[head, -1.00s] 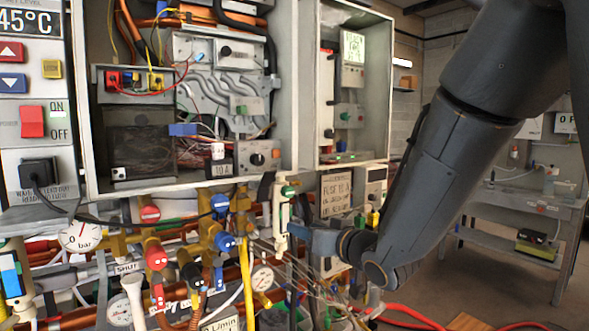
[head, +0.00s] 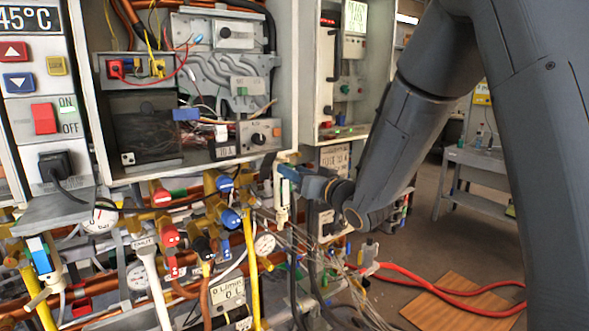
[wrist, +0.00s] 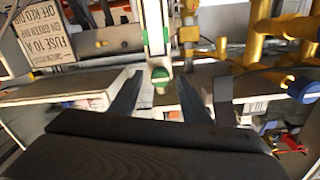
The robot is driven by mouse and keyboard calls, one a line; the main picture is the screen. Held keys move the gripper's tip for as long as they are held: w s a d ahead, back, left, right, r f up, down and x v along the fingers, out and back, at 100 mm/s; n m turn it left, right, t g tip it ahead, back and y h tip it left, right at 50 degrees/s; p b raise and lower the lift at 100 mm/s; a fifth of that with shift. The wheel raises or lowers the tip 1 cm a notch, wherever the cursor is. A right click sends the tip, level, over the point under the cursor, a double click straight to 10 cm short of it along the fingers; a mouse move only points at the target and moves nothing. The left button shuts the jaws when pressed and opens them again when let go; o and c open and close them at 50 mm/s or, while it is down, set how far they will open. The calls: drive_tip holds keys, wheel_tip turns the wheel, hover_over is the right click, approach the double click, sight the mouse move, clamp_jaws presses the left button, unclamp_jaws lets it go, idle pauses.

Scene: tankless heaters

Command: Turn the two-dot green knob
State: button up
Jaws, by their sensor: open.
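In the wrist view a green knob (wrist: 160,78) with a pale bar across it sits at the end of a white-and-green strip. My gripper (wrist: 157,92) is open, with one finger on each side of this knob; I cannot tell whether they touch it. In the head view my gripper (head: 287,172) is at the cream bracket (head: 282,200) below the heater cabinet and hides the knob there. Other green knobs show in the left cabinet (head: 242,91) and the right cabinet (head: 344,88). Dots are too small to make out on any of them.
Yellow pipes and a blue knob (wrist: 302,89) lie to the right in the wrist view. Below the cabinets are crowded copper pipes, red valve handles (head: 169,235), blue valves (head: 230,218) and gauges (head: 265,244). A red hose (head: 420,281) lies on the floor at right.

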drive_tip(key=shift+w+a, duration=0.2)
drive_tip(key=c, duration=1)
drive_tip(key=shift+c, duration=0.2)
